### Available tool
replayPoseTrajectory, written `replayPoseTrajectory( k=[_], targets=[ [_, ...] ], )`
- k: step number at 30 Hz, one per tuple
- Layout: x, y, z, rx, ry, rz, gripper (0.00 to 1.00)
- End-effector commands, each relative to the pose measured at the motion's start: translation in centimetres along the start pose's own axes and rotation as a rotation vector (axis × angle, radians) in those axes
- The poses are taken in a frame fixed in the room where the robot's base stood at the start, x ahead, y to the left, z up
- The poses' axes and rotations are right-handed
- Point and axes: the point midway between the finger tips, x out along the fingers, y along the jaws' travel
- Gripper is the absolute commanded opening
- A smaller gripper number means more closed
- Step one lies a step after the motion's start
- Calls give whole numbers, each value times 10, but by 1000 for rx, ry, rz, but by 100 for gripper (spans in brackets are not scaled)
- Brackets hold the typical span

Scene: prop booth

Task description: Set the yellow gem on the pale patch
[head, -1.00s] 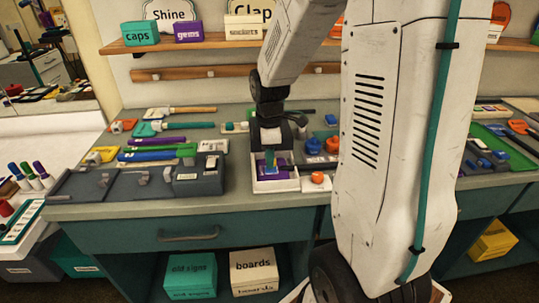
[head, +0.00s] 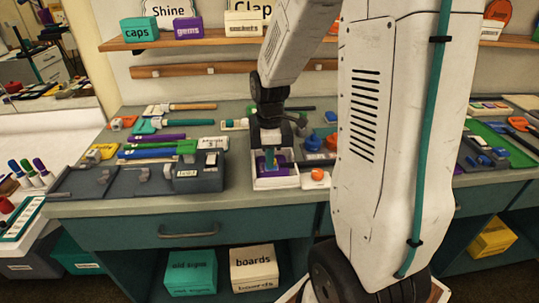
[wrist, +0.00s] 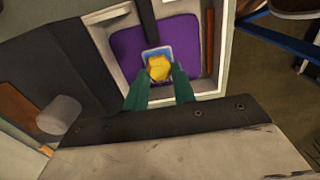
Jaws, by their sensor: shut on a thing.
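The yellow gem (wrist: 159,68) shows in the wrist view between the tips of my gripper's teal fingers (wrist: 160,82). My gripper is shut on it. A pale bluish-white patch (wrist: 150,53) shows around and just behind the gem, on the purple lining (wrist: 126,50) of a white tray (wrist: 208,86). I cannot tell whether the gem touches the patch. In the head view my gripper (head: 269,165) points down into the white tray (head: 278,184) on the counter. The gem and patch cannot be made out there.
A grey box (head: 198,172) stands close on the tray's left. An orange knob (head: 317,174) on a white base sits on its right. Tools with coloured handles (head: 180,124) lie behind to the left. The counter's front edge is just before the tray.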

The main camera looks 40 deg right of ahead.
Motion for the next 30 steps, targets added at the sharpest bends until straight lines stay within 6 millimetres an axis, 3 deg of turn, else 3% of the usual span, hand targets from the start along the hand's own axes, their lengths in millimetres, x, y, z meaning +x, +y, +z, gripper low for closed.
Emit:
replayPoseTrajectory(
  k=[30],
  targets=[
    [7,0,0,0,0,0,5]
  ],
)
